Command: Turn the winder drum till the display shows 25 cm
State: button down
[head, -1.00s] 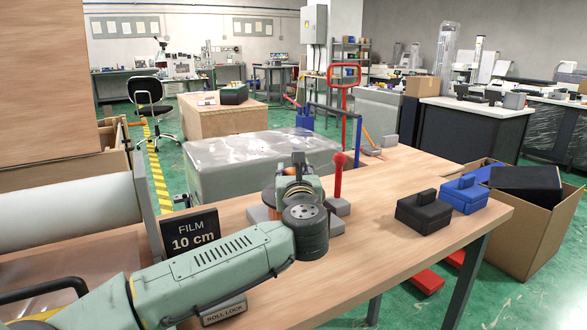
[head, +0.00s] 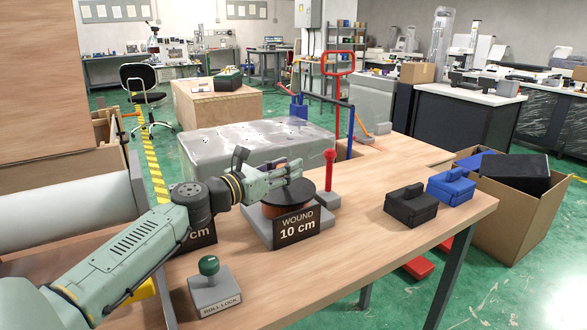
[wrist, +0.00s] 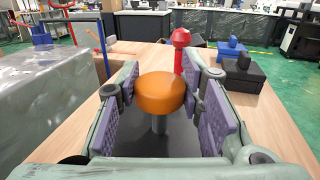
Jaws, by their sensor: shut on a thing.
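The winder drum is a dark round disc (head: 296,198) with an orange body under it, on a grey base. Its display (head: 297,228) in front reads "WOUND 10 cm". My gripper (head: 298,172) is over the drum. In the wrist view the purple-padded fingers stand on either side of an orange round knob (wrist: 160,94) on a short grey post above the dark disc (wrist: 155,143). My gripper is shut on this knob.
A red-topped post (head: 330,172) stands close behind the drum. The roll lock (head: 208,288) with a green knob is at the front left. A black case (head: 411,206) and a blue case (head: 451,188) sit to the right. Bare tabletop lies between the drum and cases.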

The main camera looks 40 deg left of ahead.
jog(key=shift+a+m+h+b, duration=0.15)
jog(key=shift+m+h+b, duration=0.3)
jog(key=shift+m+h, duration=0.7)
jog(key=shift+r+g+h, duration=0.1)
jog(key=shift+g+h, duration=0.2)
jog(key=shift+h, duration=0.15)
jog(key=c, duration=1.1)
grip_release()
notch_tip(320, 180, up, 10)
jog(key=shift+f, duration=0.1)
